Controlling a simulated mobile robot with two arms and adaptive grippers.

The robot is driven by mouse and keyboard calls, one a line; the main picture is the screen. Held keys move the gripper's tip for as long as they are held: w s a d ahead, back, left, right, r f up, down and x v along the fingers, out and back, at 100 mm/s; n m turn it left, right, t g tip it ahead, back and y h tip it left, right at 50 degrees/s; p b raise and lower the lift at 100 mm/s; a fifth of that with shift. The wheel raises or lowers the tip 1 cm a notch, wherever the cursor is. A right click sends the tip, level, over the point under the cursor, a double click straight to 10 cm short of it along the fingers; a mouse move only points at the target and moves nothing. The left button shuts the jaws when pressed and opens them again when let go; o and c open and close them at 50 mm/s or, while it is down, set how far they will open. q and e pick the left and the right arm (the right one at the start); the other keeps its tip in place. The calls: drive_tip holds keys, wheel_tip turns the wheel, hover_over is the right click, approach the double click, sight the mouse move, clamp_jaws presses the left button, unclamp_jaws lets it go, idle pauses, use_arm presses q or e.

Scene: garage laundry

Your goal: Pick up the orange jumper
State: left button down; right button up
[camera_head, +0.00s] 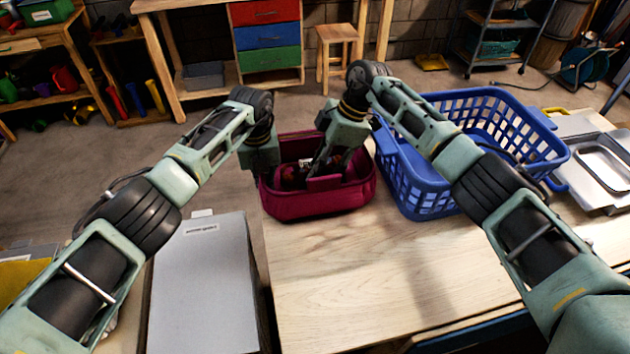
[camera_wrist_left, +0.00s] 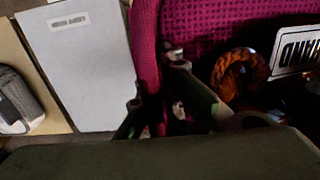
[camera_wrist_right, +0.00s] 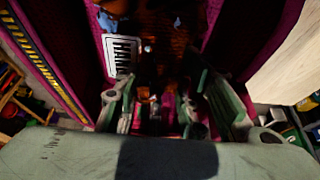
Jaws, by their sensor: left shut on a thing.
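A magenta bag (camera_head: 318,205) stands open on the wooden table. My left gripper (camera_wrist_left: 158,85) is shut on the bag's left wall, which passes between its fingers in the left wrist view. In the head view its fingertips are hidden at the bag's left edge. Orange knitted cloth (camera_wrist_left: 240,75), seemingly the jumper, lies dark and partly hidden inside the bag. Orange also shows in the right wrist view (camera_wrist_right: 178,38). My right gripper (camera_head: 318,170) points down into the bag, with its fingers (camera_wrist_right: 165,95) apart. I see no cloth clearly held between them.
A blue laundry basket (camera_head: 415,190) stands close to the bag's right. A grey box (camera_head: 205,285) with a label is at the left. Metal trays (camera_head: 605,160) lie at the far right. The front of the table (camera_head: 370,285) is clear. A white lettered label (camera_wrist_left: 297,50) shows inside the bag.

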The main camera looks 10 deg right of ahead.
drive_tip(key=shift+a+f, duration=0.1)
drive_tip(key=shift+f, duration=0.05)
drive_tip(key=shift+c, duration=0.2)
clamp_jaws()
idle(0.5)
